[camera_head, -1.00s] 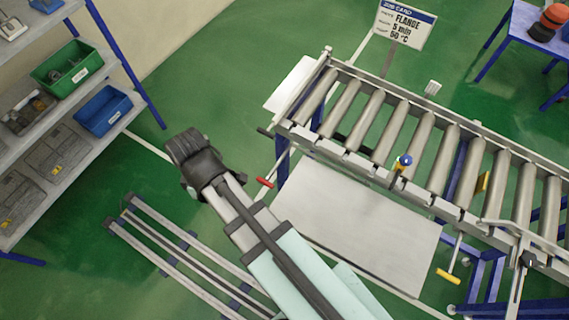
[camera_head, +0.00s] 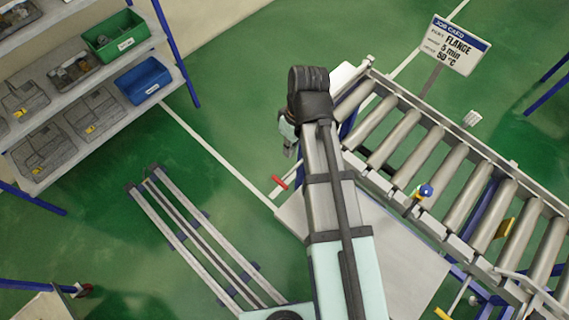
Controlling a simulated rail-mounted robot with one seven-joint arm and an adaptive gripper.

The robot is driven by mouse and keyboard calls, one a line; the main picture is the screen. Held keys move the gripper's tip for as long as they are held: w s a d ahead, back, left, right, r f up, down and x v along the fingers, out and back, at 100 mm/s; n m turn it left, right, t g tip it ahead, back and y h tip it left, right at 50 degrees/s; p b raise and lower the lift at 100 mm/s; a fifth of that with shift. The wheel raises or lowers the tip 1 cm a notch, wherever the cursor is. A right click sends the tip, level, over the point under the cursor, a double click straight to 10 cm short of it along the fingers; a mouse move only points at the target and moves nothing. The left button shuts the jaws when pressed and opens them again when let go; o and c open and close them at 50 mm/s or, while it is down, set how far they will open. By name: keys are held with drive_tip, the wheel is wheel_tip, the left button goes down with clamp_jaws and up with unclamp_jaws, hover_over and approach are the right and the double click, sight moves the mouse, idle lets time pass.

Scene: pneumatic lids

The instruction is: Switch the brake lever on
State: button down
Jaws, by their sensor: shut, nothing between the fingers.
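A lever with a red handle (camera_head: 279,183) sticks out at the left end of the roller conveyor (camera_head: 425,110). A lever with a yellow handle (camera_head: 442,313) hangs low along the conveyor's front side, at the bottom of the view. A blue-topped knob (camera_head: 425,191) sits on the conveyor's front rail. No label shows which of these is the brake lever. My gripper (camera_head: 289,150) is small and partly hidden by my wrist. It points down, shut and empty, above the red handle in the picture and apart from it.
A job card sign (camera_head: 455,46) stands behind the conveyor. A shelf with a green bin (camera_head: 115,36), a blue bin (camera_head: 143,80) and grey trays is at the upper left. Floor rails (camera_head: 190,235) lie at lower left.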

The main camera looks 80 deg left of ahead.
sight(281, 181)
drive_tip(key=shift+f, duration=0.15)
drive_tip(key=f+b, duration=0.2)
drive_tip(key=f, duration=0.2)
drive_tip(key=s+d+f+b, duration=0.1)
drive_tip(key=f, duration=0.4)
drive_tip(key=s+f+b, duration=0.1)
drive_tip(key=f+b, duration=0.1)
drive_tip(key=f, duration=0.2)
drive_tip(key=shift+s+d+f+b, duration=0.2)
drive_tip(key=shift+d+f+b, duration=0.05)
drive_tip(key=shift+b, duration=0.1)
